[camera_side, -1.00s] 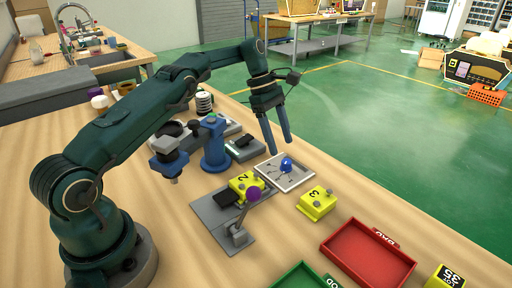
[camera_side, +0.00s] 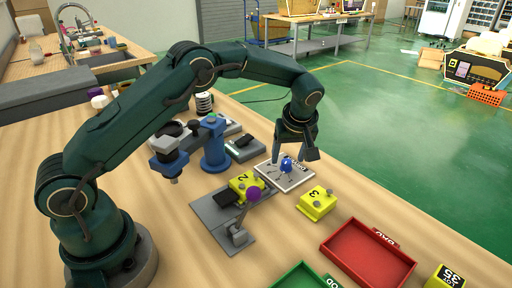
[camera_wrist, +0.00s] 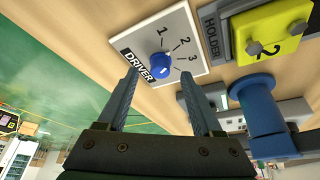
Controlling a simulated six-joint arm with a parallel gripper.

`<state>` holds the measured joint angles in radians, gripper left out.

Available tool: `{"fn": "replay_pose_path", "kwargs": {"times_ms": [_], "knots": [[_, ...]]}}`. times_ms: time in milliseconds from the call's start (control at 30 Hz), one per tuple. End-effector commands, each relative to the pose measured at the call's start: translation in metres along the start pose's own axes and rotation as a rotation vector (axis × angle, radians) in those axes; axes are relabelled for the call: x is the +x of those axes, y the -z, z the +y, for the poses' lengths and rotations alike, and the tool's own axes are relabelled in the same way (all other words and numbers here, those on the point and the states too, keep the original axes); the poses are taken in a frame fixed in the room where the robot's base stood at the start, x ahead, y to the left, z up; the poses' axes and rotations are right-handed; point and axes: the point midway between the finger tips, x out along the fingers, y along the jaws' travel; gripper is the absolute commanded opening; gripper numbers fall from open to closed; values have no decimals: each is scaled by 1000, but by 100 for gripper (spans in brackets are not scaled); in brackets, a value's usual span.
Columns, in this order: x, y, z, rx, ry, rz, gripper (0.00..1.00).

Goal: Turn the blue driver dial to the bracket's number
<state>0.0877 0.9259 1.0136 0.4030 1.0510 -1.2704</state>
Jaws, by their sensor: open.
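The blue driver dial (camera_side: 286,164) sits on a white plate (camera_side: 297,179) marked DRIVER with numbers 1, 2 and 3. In the wrist view the dial (camera_wrist: 160,66) shows ahead of my fingertips, with a small pale mark on it; I cannot tell surely which number it points at. A yellow bracket (camera_side: 243,184) marked 2 sits in the grey holder (camera_side: 207,210); it also shows in the wrist view (camera_wrist: 262,32). My gripper (camera_side: 290,158) is open and empty, pointing down over the dial plate. Its two fingers (camera_wrist: 163,92) are apart, with the dial between their lines but not gripped.
A second yellow bracket (camera_side: 317,204) marked 3 stands right of the dial plate. A purple ball-topped lever (camera_side: 253,194) rises beside the holder. A blue post (camera_side: 214,148) stands left. A red tray (camera_side: 368,255) and a green tray (camera_side: 305,277) lie toward the front.

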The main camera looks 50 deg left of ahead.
Motion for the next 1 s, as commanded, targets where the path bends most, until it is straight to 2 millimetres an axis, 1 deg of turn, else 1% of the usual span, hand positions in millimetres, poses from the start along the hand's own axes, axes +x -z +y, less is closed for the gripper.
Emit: {"fn": "replay_pose_path", "kwargs": {"times_ms": [33,200,467,500,567,600,633,667,767,1000], "knots": [[7,0,-1,-1,3,-1,67],[19,0,0,-1,1,-1,67],[20,0,0,-2,-1,0,67],[20,0,0,-2,-1,0,52],[20,0,0,-2,-1,0,29],[20,0,0,-2,-1,0,14],[20,0,0,-2,-1,-1,2],[20,0,0,-2,-1,0,0],[20,0,0,0,-2,-1,0],[20,1,-2,104,-43,-1,0]]}}
